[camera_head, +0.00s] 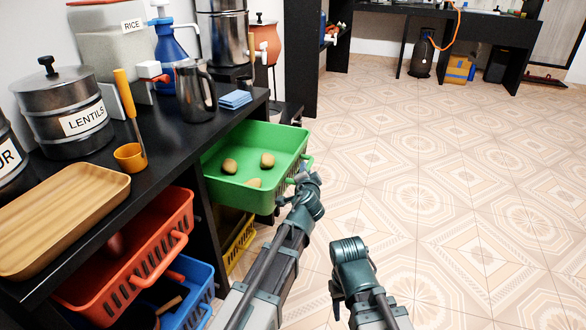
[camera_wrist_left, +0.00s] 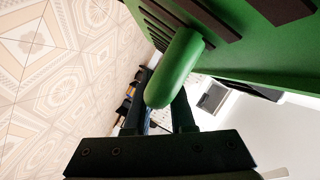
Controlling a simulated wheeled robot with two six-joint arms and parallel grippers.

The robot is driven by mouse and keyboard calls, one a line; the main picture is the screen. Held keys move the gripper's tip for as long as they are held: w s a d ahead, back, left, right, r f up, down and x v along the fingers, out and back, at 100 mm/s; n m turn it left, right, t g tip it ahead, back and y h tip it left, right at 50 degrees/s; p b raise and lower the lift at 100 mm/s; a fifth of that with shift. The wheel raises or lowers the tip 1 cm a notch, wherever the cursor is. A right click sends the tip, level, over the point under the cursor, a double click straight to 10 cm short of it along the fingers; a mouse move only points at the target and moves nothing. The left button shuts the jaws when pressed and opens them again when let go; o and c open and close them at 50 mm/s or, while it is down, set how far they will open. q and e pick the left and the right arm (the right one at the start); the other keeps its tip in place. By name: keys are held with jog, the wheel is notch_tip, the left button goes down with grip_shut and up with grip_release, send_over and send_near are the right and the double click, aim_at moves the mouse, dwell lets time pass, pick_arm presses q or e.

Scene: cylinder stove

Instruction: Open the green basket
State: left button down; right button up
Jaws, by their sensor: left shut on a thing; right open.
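The green basket (camera_head: 285,140) is pulled out from under the black counter in the head view, with several brown round items inside it. My left gripper (camera_head: 303,180) is at the basket's front, on its handle. In the left wrist view the green handle (camera_wrist_left: 176,68) sits between the two fingers of my left gripper (camera_wrist_left: 158,108), which is shut on it. The slotted green basket wall is beside it in that view. My right gripper (camera_head: 342,300) is apart from the basket, over the floor at the lower middle. Its fingers are hard to make out.
An orange basket (camera_head: 128,262), a blue basket (camera_head: 190,292) and a yellow basket (camera_head: 240,243) are under the counter. A wooden tray (camera_head: 65,210), lentils pot (camera_head: 72,115) and dark jug (camera_head: 194,92) stand on top. The tiled floor (camera_head: 450,190) to the right is clear.

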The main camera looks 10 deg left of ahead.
pick_arm(q)
jog(key=shift+s+d, duration=0.2)
jog(key=shift+d, duration=0.75)
jog(key=shift+s+d, duration=0.2)
jog(key=shift+d, duration=0.75)
jog(key=shift+s+d, duration=0.2)
jog(key=shift+d, duration=0.75)
pick_arm(e)
jog(key=shift+s+d, duration=0.1)
jog(key=shift+d, duration=0.35)
pick_arm(q)
jog(key=c, duration=0.8)
grip_release()
jog(key=shift+o, duration=0.2)
